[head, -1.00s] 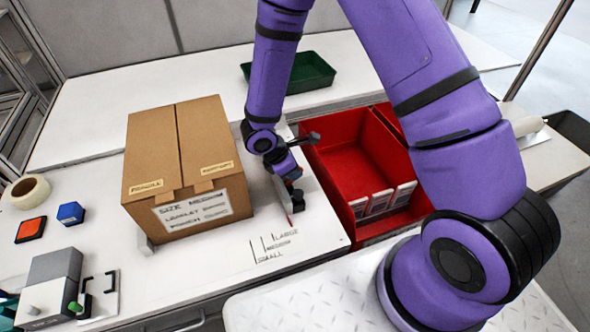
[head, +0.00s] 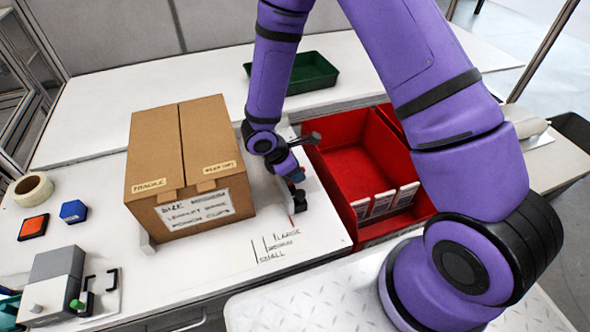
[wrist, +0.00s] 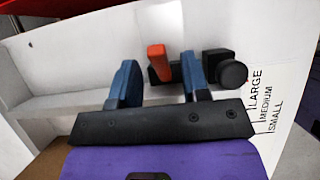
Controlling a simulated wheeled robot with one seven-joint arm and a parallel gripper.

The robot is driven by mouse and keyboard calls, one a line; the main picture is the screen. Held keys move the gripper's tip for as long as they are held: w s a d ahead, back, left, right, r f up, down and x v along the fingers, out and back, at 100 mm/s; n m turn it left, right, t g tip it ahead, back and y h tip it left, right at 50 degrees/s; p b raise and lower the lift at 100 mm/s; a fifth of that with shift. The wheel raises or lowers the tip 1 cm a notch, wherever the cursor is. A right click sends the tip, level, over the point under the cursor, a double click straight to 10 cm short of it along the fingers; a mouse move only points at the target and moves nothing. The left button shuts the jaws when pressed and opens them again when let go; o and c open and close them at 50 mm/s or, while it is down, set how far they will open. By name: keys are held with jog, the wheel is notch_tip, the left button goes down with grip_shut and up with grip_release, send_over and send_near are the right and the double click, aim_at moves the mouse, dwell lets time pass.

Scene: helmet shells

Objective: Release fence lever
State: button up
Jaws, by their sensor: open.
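The orange fence lever (wrist: 158,62) stands up from a black mount in the wrist view. My gripper (wrist: 157,75) is open, with one blue finger on each side of the lever and gaps showing between. A black block with a round black knob (wrist: 232,74) is just right of the right finger. The pale fence (wrist: 60,105) runs behind and to the left. In the head view my gripper (head: 294,176) is low over the white bench beside the fence, and the lever is mostly hidden there.
A cardboard box (head: 188,165) stands close left of my gripper, and a red bin (head: 350,165) is close right. Size marks LARGE, MEDIUM and SMALL (head: 283,244) are on the bench in front. A green tray (head: 305,72) sits behind.

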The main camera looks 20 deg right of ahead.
jog(key=v, duration=1)
jog(key=shift+a+r, duration=0.2)
jog(key=shift+r, duration=0.1)
